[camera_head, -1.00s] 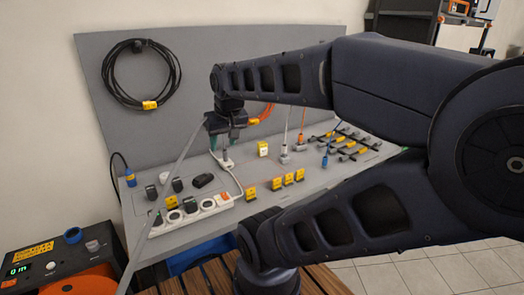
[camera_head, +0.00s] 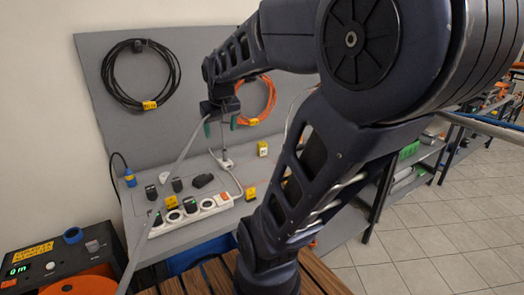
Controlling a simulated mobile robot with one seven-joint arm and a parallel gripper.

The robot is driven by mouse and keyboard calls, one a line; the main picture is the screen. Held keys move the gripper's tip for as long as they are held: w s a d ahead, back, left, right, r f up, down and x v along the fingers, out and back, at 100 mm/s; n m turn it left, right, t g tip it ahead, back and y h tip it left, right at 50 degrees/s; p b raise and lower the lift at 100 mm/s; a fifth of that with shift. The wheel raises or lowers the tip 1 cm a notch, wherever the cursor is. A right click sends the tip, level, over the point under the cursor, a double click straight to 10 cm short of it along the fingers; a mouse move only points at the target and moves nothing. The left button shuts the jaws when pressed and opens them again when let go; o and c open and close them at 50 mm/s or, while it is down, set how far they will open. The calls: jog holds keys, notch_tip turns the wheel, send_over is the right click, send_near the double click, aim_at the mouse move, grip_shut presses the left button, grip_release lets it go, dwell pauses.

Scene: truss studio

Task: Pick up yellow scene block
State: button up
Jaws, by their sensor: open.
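A small yellow block (camera_head: 262,148) with a pale face stands upright on the grey bench, right of centre in the head view. Other yellow pieces with dark markings stand nearer the front: one yellow piece (camera_head: 250,193) by my arm and one yellow piece (camera_head: 171,201) by the power strip. I cannot tell for sure which one the task names. My gripper (camera_head: 221,127) is open and empty, with green-tipped fingers pointing down above the bench. It is left of the pale-faced block and appears higher than it. My arm hides the right part of the bench.
A white power strip (camera_head: 190,216) lies along the bench front, with dark plugs (camera_head: 178,184) behind it. A white plug with a cable (camera_head: 226,163) is below my gripper. Coiled black (camera_head: 140,75) and orange (camera_head: 262,100) cables hang on the grey backboard.

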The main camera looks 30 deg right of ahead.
jog(key=w+d+f, duration=0.2)
jog(key=w+d, duration=0.4)
jog(key=w, duration=0.5)
jog(key=m, duration=0.1)
send_near(262, 143)
jog(key=x, duration=0.7)
jog(key=shift+w+a, duration=0.15)
jog(key=shift+w, duration=0.1)
jog(key=shift+d+x, duration=0.15)
jog(key=shift+x, duration=1.2)
jog(key=shift+d+x, duration=0.1)
jog(key=shift+x, duration=1.2)
jog(key=shift+s, duration=0.2)
jog(key=shift+c, duration=0.4)
jog(key=c, duration=1)
